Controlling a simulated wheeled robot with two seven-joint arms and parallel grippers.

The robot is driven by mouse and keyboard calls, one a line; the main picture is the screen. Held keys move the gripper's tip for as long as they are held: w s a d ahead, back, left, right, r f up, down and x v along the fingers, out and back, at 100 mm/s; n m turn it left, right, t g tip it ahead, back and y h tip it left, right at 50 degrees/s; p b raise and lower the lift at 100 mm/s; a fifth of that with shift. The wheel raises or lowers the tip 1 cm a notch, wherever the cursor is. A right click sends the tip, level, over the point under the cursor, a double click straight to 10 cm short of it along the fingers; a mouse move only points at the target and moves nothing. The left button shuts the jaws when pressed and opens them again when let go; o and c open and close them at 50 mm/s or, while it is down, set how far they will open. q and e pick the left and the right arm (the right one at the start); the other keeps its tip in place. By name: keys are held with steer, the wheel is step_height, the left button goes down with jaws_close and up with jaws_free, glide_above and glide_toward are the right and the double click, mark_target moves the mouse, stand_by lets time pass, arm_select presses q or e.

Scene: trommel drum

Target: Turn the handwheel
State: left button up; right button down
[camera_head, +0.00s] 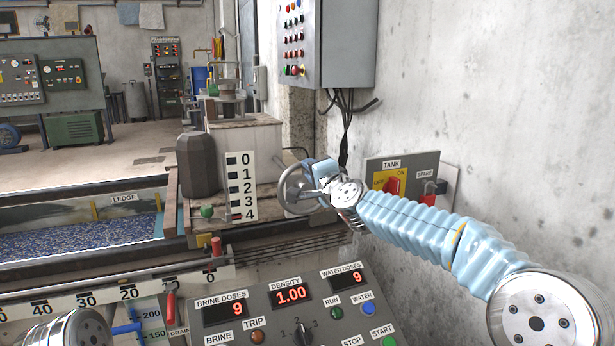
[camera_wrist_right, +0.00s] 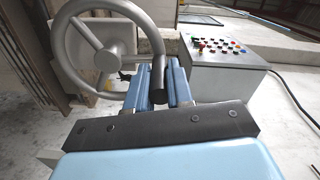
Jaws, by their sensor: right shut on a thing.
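The grey metal handwheel (camera_head: 283,191) stands right of centre in the head view, beside the 0-to-4 scale board. In the right wrist view the handwheel (camera_wrist_right: 105,61) shows at upper left, with its spokes, hub and rim. My right gripper (camera_head: 320,172) is at the wheel's right side. In the wrist view its two blue fingers (camera_wrist_right: 160,83) are shut on the wheel's dark upright handle (camera_wrist_right: 159,76), one on each side. My left gripper is out of view; only part of my left arm shows at the bottom left of the head view.
The scale board (camera_head: 242,186) stands just left of the wheel. A TANK switch panel (camera_head: 412,168) is on the wall behind my right arm. A control console (camera_head: 262,325) with lit displays lies in front. A grey button cabinet (camera_head: 345,40) hangs above.

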steer(key=shift+w+d+m, duration=0.1)
steer(key=shift+d+m, duration=0.2)
steer(key=shift+d, duration=0.1)
steer(key=c, duration=1)
jaws_free()
steer(key=shift+a, duration=0.1)
steer(key=shift+s, duration=0.2)
steer(key=b+v, duration=0.3)
steer(key=v, duration=1)
steer(key=shift+s+b, duration=0.2)
steer(key=shift+b, duration=0.2)
